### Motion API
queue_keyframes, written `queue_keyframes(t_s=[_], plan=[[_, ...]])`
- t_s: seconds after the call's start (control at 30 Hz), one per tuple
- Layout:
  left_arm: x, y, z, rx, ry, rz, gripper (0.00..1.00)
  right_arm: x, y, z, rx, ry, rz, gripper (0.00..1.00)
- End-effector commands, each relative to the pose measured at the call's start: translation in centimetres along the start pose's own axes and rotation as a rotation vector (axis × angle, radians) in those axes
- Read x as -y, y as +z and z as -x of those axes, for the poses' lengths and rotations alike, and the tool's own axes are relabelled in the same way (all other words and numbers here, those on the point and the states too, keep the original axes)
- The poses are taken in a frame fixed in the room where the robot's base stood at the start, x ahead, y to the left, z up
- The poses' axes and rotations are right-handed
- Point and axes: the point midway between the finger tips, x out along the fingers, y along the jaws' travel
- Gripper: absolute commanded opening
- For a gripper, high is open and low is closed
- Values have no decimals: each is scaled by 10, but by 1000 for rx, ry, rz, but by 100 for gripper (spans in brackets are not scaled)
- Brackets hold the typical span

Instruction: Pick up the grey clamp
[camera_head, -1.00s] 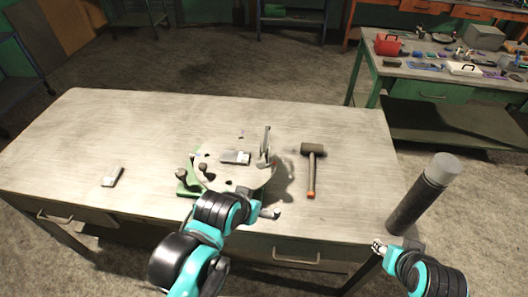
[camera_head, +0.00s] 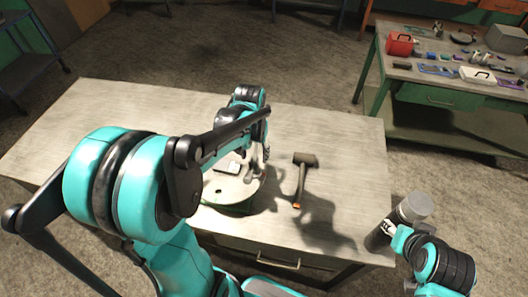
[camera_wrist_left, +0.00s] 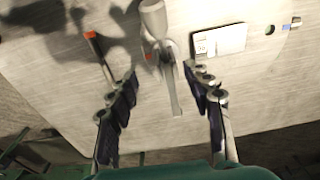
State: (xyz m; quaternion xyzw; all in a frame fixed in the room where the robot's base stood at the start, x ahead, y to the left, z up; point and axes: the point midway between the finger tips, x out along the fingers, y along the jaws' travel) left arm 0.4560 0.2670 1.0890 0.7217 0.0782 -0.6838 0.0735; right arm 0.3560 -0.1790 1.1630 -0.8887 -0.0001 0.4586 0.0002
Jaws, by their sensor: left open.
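The grey clamp (camera_head: 254,171) stands on a round pale disc (camera_head: 228,194) on the workbench, partly hidden by my left arm in the head view. In the left wrist view the clamp (camera_wrist_left: 167,62) lies between the lines of my two fingers, its long bar pointing down between them. My left gripper (camera_wrist_left: 166,95) is open, with nothing held between its fingers. In the head view my left gripper (camera_head: 259,150) is above the disc, close to the clamp; I cannot tell whether it touches. My right gripper (camera_head: 389,229) is beside a dark cylinder; its jaws are too small to read.
A small pale block (camera_head: 228,167) lies on the disc beside the clamp. A hammer (camera_head: 302,180) lies right of the disc. The dark cylinder (camera_head: 411,209) with a grey top stands at the right of the workbench (camera_head: 350,150). A green bench (camera_head: 440,90) with tools stands behind right.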

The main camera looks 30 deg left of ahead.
Motion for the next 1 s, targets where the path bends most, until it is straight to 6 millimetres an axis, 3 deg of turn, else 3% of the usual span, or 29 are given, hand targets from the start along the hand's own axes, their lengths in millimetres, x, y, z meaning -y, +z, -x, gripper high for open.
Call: queue_keyframes(t_s=[0.27,0.77,1.0], plan=[[10,-8,-14,59,-1,22,50,0,-5,8,0,0,0,40],[14,-8,-80,57,-1,20,50,0,4,-5,0,0,0,40],[14,-8,-85,57,-1,21,50,0,4,-5,0,0,0,40]])
